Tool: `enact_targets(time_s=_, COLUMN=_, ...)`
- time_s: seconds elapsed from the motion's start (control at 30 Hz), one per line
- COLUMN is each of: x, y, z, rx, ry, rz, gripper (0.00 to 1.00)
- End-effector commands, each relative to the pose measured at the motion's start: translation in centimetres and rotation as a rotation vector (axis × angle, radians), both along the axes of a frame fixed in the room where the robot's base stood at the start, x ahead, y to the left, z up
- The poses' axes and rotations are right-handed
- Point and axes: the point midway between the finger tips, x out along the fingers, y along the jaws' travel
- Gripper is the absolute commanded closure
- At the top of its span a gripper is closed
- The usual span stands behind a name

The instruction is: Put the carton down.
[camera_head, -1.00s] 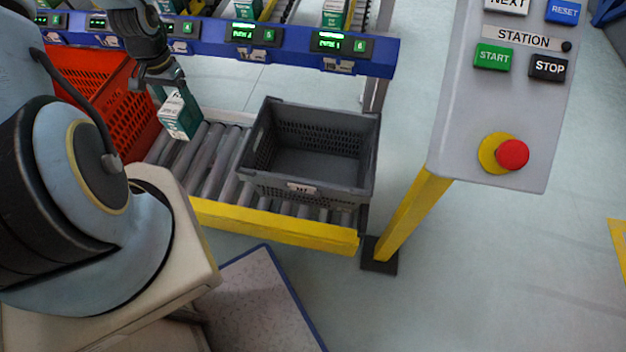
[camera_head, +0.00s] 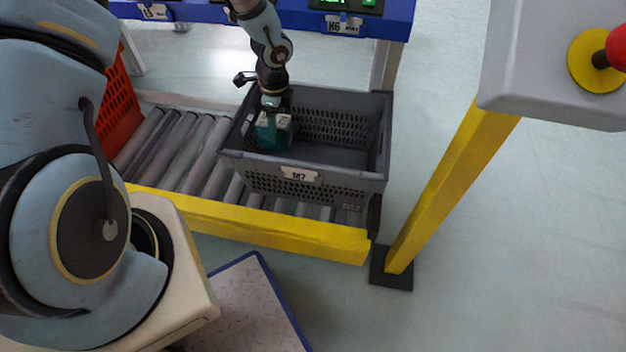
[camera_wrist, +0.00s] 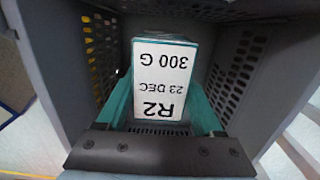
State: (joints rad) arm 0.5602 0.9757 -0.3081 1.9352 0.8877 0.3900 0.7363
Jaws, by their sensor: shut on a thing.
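The carton (camera_head: 274,133) is teal and white and sits within the left part of the grey tote (camera_head: 352,172). In the wrist view the carton (camera_wrist: 164,80) shows its white label face, with "R2", "23 DEC" and "300 G" upside down. My gripper (camera_head: 274,108) points down into the tote and is shut on the carton. In the wrist view the two teal fingers of my gripper (camera_wrist: 163,110) lie along its sides. The tote walls surround it. I cannot tell whether the carton's underside touches the tote floor.
The grey tote stands on a roller conveyor (camera_head: 184,152) with a yellow front rail (camera_head: 240,228). An orange tote (camera_head: 122,100) is at the left. A yellow post (camera_head: 450,190) with a control panel is at the right. A blue rack beam (camera_head: 392,26) runs behind. The tote's right part is empty.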

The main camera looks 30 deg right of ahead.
Motion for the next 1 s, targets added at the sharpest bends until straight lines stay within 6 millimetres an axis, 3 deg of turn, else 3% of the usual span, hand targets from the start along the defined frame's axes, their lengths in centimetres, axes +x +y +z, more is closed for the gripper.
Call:
enact_targets(time_s=0.03, x=0.0, y=-0.1, z=-1.2, rx=-0.001, ry=-0.001, rz=-0.002, gripper=1.00)
enact_targets(time_s=0.17, x=0.0, y=-0.1, z=-2.4, rx=-0.001, ry=-0.001, rz=-0.001, gripper=1.00)
enact_targets(time_s=0.43, x=0.0, y=0.0, z=-7.0, rx=0.001, ry=0.000, rz=-0.001, gripper=1.00)
enact_targets(time_s=0.67, x=0.0, y=0.0, z=-8.8, rx=-0.001, ry=-0.001, rz=0.000, gripper=1.00)
enact_targets(time_s=0.87, x=0.0, y=0.0, z=-11.6, rx=-0.001, ry=0.001, rz=-0.001, gripper=1.00)
enact_targets(time_s=1.0, x=0.0, y=0.0, z=-12.0, rx=-0.001, ry=-0.001, rz=0.001, gripper=1.00)
